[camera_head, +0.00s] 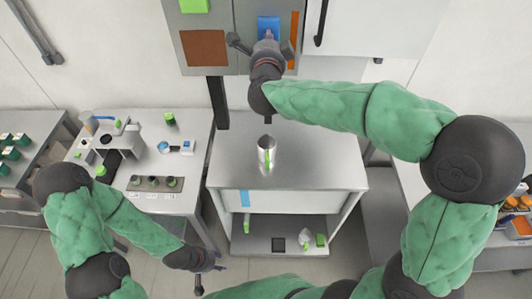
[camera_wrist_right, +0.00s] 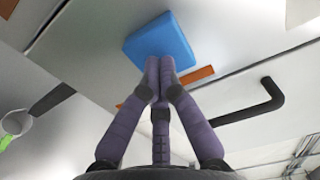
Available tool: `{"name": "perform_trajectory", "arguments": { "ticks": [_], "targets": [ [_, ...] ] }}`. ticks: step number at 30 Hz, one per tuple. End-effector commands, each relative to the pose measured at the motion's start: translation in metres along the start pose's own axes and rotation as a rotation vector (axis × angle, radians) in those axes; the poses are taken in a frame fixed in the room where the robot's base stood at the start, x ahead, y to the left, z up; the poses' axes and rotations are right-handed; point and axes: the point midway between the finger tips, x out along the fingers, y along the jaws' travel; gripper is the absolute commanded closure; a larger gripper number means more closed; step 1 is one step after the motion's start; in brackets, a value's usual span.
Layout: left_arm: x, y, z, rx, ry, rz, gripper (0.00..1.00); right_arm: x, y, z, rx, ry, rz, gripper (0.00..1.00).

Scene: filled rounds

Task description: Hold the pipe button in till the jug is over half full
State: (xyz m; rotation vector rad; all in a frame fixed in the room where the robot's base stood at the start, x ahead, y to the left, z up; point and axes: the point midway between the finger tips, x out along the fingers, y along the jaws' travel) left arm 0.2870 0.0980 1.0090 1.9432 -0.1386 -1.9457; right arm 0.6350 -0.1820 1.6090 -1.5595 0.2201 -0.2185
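The blue pipe button (camera_head: 268,24) is on the grey wall panel at the top; it fills the upper middle of the right wrist view (camera_wrist_right: 160,40). My right gripper (camera_wrist_right: 160,64) has its fingertips together at the button's lower edge; whether they press it in I cannot tell. The silver jug (camera_head: 264,143) stands upright on the middle table, below the panel, with a green strip on its side. Its rim also shows in the right wrist view (camera_wrist_right: 16,122). The fill level is not visible. My left gripper (camera_head: 212,266) hangs low at the left, empty, fingers apart.
The middle table (camera_head: 320,172) is otherwise clear on top, with small items on its lower shelf. A left table (camera_head: 190,195) holds a machine and several small things. A brown panel (camera_head: 205,48) and dark handle (camera_head: 321,24) flank the button.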

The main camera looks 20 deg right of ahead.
Motion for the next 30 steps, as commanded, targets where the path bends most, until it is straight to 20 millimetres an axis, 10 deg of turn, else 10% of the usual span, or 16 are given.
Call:
{"name": "perform_trajectory", "arguments": {
  "ticks": [30],
  "targets": [
    [0.003,-0.001,0.000,0.000,0.000,0.000,0.60,0.027,-0.001,-0.001,0.000,0.002,-0.002,1.00]
  ]
}}
